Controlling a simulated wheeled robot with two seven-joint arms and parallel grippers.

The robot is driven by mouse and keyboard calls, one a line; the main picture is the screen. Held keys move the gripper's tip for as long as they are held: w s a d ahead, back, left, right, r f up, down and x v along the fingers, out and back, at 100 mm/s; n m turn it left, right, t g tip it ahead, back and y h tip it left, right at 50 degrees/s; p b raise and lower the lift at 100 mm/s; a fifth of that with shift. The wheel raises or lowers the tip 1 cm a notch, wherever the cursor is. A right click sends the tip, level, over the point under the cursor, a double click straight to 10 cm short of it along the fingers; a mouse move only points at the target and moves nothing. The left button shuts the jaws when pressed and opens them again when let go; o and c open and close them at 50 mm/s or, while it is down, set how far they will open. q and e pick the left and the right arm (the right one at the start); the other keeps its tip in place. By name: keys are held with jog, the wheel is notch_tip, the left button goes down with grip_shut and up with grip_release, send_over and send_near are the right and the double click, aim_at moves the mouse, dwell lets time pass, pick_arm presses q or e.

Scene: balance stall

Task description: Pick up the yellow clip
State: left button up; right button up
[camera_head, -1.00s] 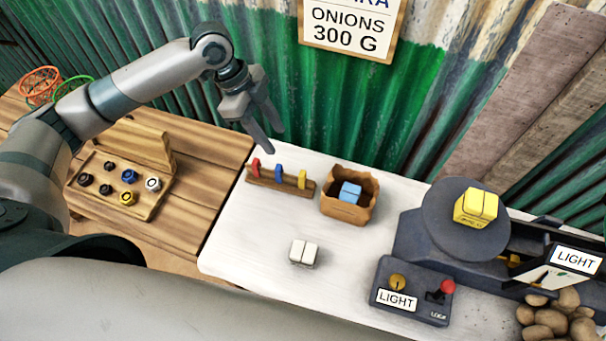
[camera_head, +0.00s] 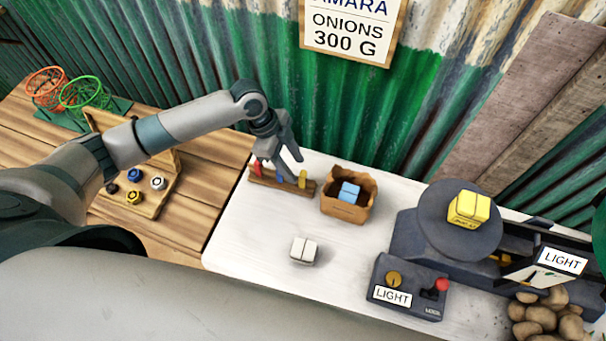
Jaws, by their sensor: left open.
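The yellow clip (camera_head: 302,179) stands upright at the right end of a small wooden rack (camera_head: 262,181) on the white table. A blue clip (camera_head: 280,176) stands in the middle of the rack, partly hidden by my gripper, and a red clip (camera_head: 257,168) is at the left end. My left gripper (camera_head: 287,166) is open, pointing down over the rack close to the blue and yellow clips. Its fingers look empty; whether they touch a clip cannot be told. My right gripper is not in view.
A paper bag (camera_head: 345,209) with a blue block stands right of the rack. A white block (camera_head: 304,251) lies in front. The scale (camera_head: 459,240) holds a yellow block (camera_head: 468,208); a control box (camera_head: 408,287) and potatoes (camera_head: 546,318) are near it. The corrugated wall rises behind.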

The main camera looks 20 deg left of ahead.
aim_at(300, 178)
pick_arm(q)
jog(key=shift+f, duration=0.2)
jog(key=shift+s+d+f+p, duration=0.15)
jog(key=shift+d+f+p, duration=0.15)
jog(key=shift+f+p, duration=0.15)
jog(key=p+x, duration=0.1)
jog(key=x, duration=0.2)
jog(key=shift+s+p, duration=0.15)
jog(key=shift+p, duration=0.15)
jog(key=shift+d+f, duration=0.2)
jog(key=shift+f, duration=0.35)
grip_shut()
